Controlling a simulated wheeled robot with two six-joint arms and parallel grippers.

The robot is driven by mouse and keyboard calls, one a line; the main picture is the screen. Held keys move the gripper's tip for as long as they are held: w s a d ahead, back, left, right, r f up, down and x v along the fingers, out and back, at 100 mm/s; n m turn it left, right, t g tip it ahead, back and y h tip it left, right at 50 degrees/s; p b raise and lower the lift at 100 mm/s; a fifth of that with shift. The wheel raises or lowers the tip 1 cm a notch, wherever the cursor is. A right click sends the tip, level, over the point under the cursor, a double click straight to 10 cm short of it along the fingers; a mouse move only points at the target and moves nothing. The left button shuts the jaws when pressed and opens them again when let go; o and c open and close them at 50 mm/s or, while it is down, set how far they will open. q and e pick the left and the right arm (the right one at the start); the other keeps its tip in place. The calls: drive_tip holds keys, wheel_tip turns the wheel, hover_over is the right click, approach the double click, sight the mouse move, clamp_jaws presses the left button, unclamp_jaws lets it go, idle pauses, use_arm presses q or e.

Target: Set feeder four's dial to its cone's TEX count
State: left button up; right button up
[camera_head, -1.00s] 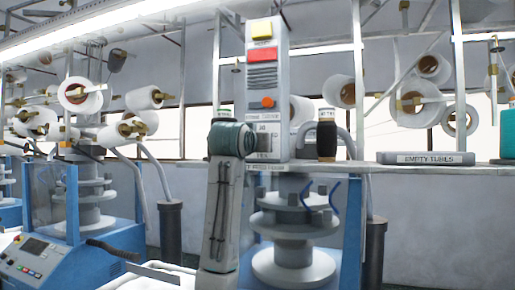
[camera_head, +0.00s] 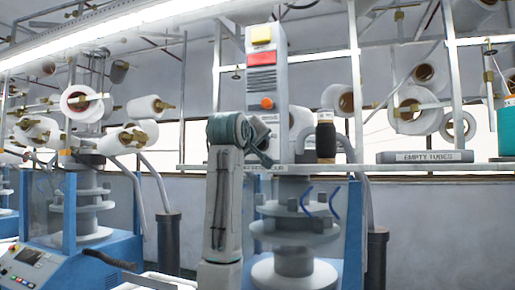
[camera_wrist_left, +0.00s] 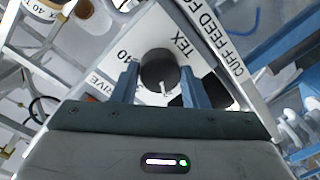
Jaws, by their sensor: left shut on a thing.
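Feeder four's dial (camera_wrist_left: 158,66) is a dark round knob with a light pointer, on a white plate (camera_wrist_left: 118,48) marked "TEX" and "40" in the left wrist view. The plate's side label reads "CUFF FEED FO…", cut off. My left gripper (camera_wrist_left: 160,82) is shut on the dial, one blue-grey finger on each side. In the head view my left gripper (camera_head: 266,155) is at the lower front of the grey column (camera_head: 267,80), and my arm hides the dial. A dark cone (camera_head: 326,140) stands on the shelf just right of the column. My right gripper is not in view.
A label (camera_wrist_left: 42,10) on a round thing in the left wrist view seems to read "TEX 40". An "EMPTY TUBES" box (camera_head: 425,157) and a teal cone (camera_head: 506,128) sit on the shelf (camera_head: 400,170) to the right. Blue machine frames stand below.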

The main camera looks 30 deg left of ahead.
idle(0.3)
use_arm(q)
drive_tip(key=o, duration=1)
drive_tip(key=b+v, duration=0.4)
drive_tip(key=v, duration=0.6)
drive_tip(key=shift+s+d, duration=0.1)
drive_tip(key=shift+s, duration=0.3)
